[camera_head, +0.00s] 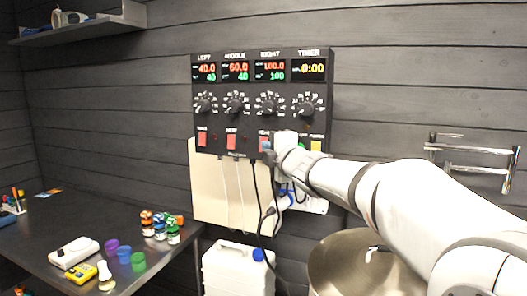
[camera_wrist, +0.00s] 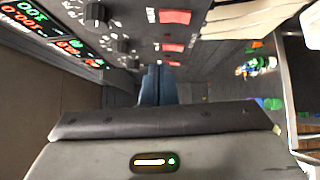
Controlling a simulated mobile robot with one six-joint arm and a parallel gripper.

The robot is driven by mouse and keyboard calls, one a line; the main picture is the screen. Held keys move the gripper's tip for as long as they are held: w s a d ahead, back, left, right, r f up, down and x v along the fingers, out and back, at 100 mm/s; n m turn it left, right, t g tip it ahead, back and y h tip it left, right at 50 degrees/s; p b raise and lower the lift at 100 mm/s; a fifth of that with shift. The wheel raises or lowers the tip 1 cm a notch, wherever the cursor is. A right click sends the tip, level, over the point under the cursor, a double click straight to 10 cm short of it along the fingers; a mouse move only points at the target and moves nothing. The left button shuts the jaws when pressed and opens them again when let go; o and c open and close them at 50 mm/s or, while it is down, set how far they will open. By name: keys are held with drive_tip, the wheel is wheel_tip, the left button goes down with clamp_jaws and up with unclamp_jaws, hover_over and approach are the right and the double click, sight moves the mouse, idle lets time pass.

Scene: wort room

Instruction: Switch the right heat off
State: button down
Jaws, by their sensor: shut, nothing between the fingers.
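The dark control panel (camera_head: 222,124) on the wall has columns marked LEFT, MIDDLE, RIGHT and TIMER. The RIGHT display (camera_head: 270,70) reads 100.0 in red over 100 in green. Below its knob (camera_head: 268,105), the right red heat switch (camera_head: 264,143) is partly hidden by my gripper (camera_head: 268,154). In the wrist view the right switch (camera_wrist: 175,16) is the nearest red one, its face lit red. My gripper's fingers (camera_wrist: 157,84) are shut and empty, lying close in front of the panel; I cannot tell whether they touch it.
Middle (camera_head: 231,141) and left (camera_head: 202,139) red switches sit beside it, with a yellow switch (camera_head: 316,146) to the right. Cables hang below the panel. A white canister (camera_head: 236,270), metal vessel (camera_head: 335,262) and cluttered workbench (camera_head: 60,225) stand lower down.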

drive_tip(key=shift+r+v, duration=0.2)
drive_tip(key=shift+v, duration=1.55)
drive_tip(key=shift+s+a, duration=0.1)
drive_tip(key=s+d+f+m+g+h, duration=0.4)
drive_tip(key=s+d+f+m+h, duration=0.45)
drive_tip(key=d+f+m, duration=0.45)
drive_tip(key=s+f+m+g, duration=0.4)
drive_tip(key=s+f, duration=0.4)
drive_tip(key=s, duration=0.3)
drive_tip(key=s+d+f+m+g, duration=0.1)
drive_tip(key=s+f+m+g, duration=0.4)
drive_tip(key=s+f, duration=0.4)
drive_tip(key=s+m+y, duration=0.1)
drive_tip(key=s, duration=0.2)
drive_tip(key=shift+s+d+f, duration=0.15)
drive_tip(key=shift+s+f, duration=0.15)
